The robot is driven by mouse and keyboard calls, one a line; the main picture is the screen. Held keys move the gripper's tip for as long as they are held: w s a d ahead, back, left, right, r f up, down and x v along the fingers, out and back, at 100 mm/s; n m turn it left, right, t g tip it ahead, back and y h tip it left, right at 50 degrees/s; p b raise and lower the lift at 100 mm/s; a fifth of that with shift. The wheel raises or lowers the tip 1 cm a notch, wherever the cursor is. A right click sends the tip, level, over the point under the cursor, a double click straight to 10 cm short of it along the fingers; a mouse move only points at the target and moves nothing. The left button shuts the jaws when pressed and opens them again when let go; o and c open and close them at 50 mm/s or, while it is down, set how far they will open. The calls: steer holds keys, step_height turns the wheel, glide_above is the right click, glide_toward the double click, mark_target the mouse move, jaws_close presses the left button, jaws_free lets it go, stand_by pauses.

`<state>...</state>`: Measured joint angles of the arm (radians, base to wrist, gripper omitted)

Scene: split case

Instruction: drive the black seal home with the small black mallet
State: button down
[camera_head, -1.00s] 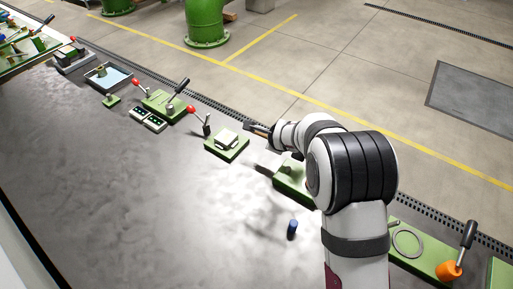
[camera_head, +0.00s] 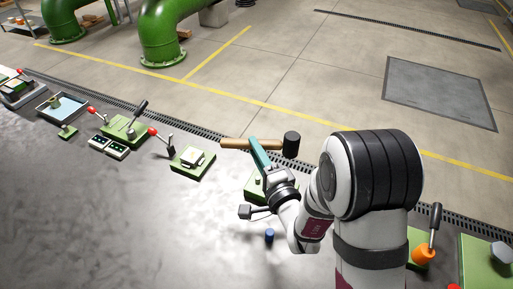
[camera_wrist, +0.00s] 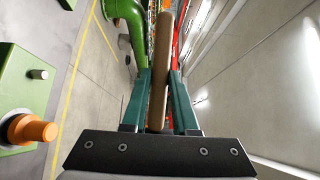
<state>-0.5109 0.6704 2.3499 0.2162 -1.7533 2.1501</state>
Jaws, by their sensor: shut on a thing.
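The small mallet with a wooden handle and black head (camera_head: 291,145) is held in the air, its handle roughly level and its head to the right. My gripper (camera_head: 258,148) has teal fingers shut on the handle. In the wrist view the handle (camera_wrist: 160,70) runs between the fingers; the mallet's head is not clear there. The black seal cannot be made out. A green fixture (camera_head: 252,190) sits below my gripper, largely hidden by my wrist.
A blue cylinder (camera_head: 269,236) stands on the dark bench. A green block with a white piece (camera_head: 192,158) and red-knobbed levers are to the left. The bench's front left is clear.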

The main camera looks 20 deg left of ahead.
steer(key=shift+s+f, duration=0.1)
steer(key=shift+f, duration=2.4)
step_height(320, 180, down, 6)
steer(key=f, duration=0.1)
step_height(320, 180, up, 7)
